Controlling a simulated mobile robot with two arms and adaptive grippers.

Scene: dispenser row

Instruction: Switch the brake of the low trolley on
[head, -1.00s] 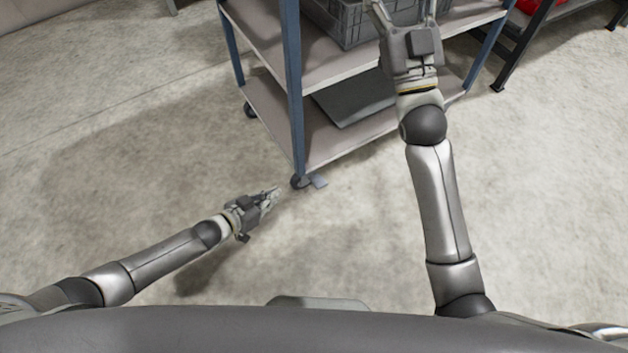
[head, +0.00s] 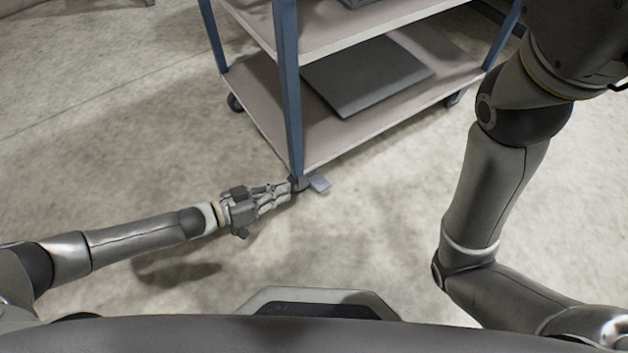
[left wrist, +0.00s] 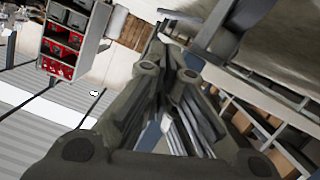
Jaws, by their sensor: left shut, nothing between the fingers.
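The trolley (head: 390,132) has blue posts and grey shelves. Its near corner caster (head: 298,185) stands on the floor with a small grey brake tab (head: 320,184) sticking out to the right. My left gripper (head: 287,188) is shut and empty, low beside the left of that caster. Its fingertips are at the caster; I cannot tell whether they touch it. In the left wrist view the shut fingers (left wrist: 157,50) fill the middle, with a grey part close by at top right. My right arm rises at the right; its gripper is out of view.
A flat dark grey panel (head: 367,75) lies on the trolley's lower shelf. Another caster (head: 235,103) is at the far left corner. The concrete floor is clear left and right of the trolley. The left wrist view shows a shelf unit with red bins (left wrist: 62,48).

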